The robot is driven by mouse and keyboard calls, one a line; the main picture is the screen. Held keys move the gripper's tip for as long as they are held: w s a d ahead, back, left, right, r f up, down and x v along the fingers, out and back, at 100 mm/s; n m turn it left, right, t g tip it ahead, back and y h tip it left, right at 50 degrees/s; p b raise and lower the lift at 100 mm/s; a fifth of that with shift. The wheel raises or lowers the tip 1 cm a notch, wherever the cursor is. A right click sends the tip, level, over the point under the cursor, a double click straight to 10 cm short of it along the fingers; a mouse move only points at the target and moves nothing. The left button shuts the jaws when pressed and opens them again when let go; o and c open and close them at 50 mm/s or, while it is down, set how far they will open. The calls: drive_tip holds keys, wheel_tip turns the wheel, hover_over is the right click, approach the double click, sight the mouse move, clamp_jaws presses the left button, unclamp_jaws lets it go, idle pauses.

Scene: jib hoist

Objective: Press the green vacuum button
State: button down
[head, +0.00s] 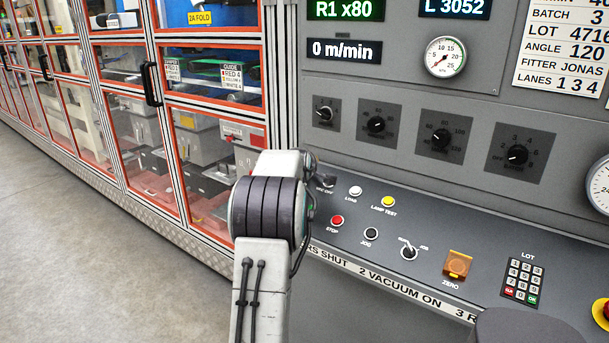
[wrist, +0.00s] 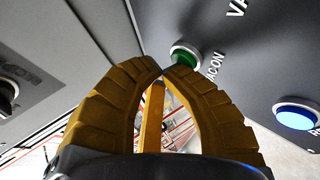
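The green button (wrist: 184,55) sits in a pale ring on the dark panel at the upper middle of the wrist view, beside lettering that partly reads "AC ON". My gripper (wrist: 163,70) has two curved yellow fingers whose tips come together, with nothing seen between them. The tips lie right at the lower left edge of the green button in the picture. I cannot tell whether they touch it. In the head view my arm stands in front of the panel's left end, and the green button and my gripper do not show there.
A blue button (wrist: 296,115) is to the right in the wrist view. In the head view, the sloped console holds a red stop button (head: 337,220), white load button (head: 355,190), yellow lamp test button (head: 388,201), orange zero cover (head: 457,264) and keypad (head: 522,281). Glazed cabinets (head: 165,110) stand left.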

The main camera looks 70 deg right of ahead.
drive_tip(key=shift+d+f, duration=0.1)
drive_tip(key=shift+f, duration=0.3)
idle(0.6)
drive_tip(key=shift+r, duration=0.1)
drive_tip(key=shift+a+r, duration=0.3)
drive_tip(key=shift+r, duration=0.5)
drive_tip(key=shift+r, duration=0.1)
drive_tip(key=shift+w+a+r, duration=0.1)
drive_tip(key=shift+a+r, duration=0.2)
drive_tip(key=shift+r, duration=0.45)
drive_tip(key=shift+w+a+r, duration=0.1)
drive_tip(key=shift+a+r, duration=0.25)
drive_tip(key=shift+r, duration=0.35)
drive_tip(key=shift+w+a+r, duration=0.1)
drive_tip(key=shift+a+r, duration=0.2)
drive_tip(key=shift+r, duration=0.45)
